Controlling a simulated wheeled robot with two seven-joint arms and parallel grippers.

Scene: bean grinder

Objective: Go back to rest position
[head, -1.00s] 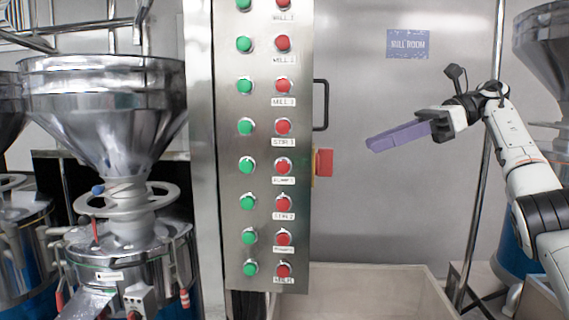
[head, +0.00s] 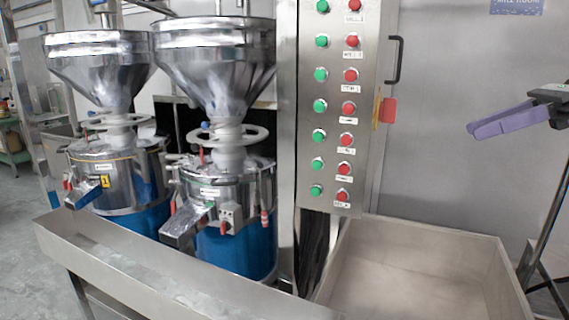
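My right gripper (head: 474,131) comes in at the right edge of the head view, with long purple fingers pointing left. The fingers lie close together, look shut, and hold nothing that I can see. It hangs in front of the grey metal door or wall, to the right of the button panel (head: 335,110) and apart from it. The panel has a column of green buttons and a column of red buttons. Most of my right arm is outside the picture. My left gripper is not in the picture.
Two steel grinders with funnel hoppers (head: 215,70) (head: 98,70) stand at the left on blue bases. A long steel trough (head: 110,262) runs in front of them. A wide, empty-looking steel bin (head: 410,275) lies below the panel. A red switch box (head: 388,110) is on the panel's side.

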